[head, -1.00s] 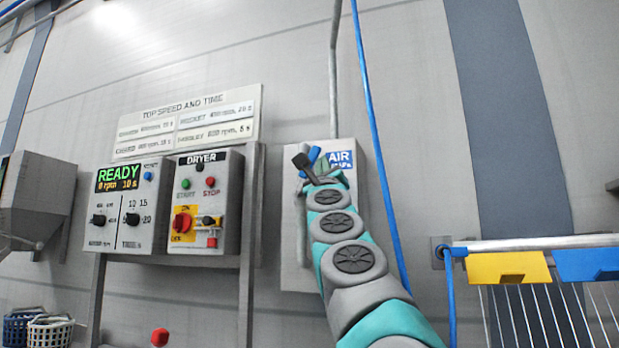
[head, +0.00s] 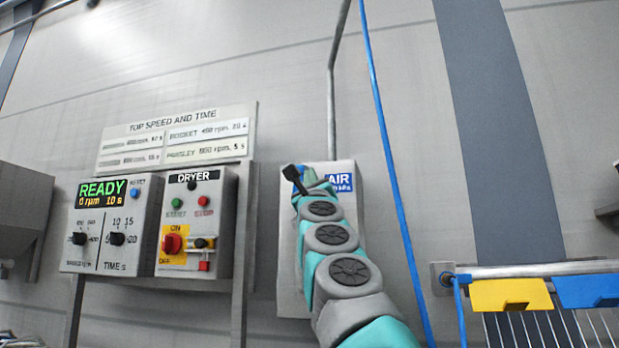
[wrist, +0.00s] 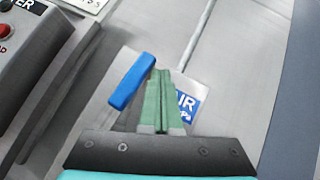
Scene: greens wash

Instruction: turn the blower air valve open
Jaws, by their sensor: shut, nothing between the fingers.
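The blue valve handle (wrist: 132,82) shows in the wrist view as a slanted bar, upper end leaning right, in front of the grey air box (wrist: 205,83). My gripper (wrist: 160,76) has its green fingers shut together and empty, just right of the handle; I cannot tell whether they touch it. In the head view my gripper (head: 309,177) is at the upper part of the air box (head: 345,168), beside its blue AIR label (head: 340,182). My arm and gripper hide most of the valve there.
Left of the air box are the dryer panel (head: 220,222) and the READY panel (head: 115,262), under a speed-and-time sign (head: 178,140). A blue hose (head: 385,160) hangs right of the box. A rail with yellow (head: 507,293) and blue (head: 590,289) tags is at lower right.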

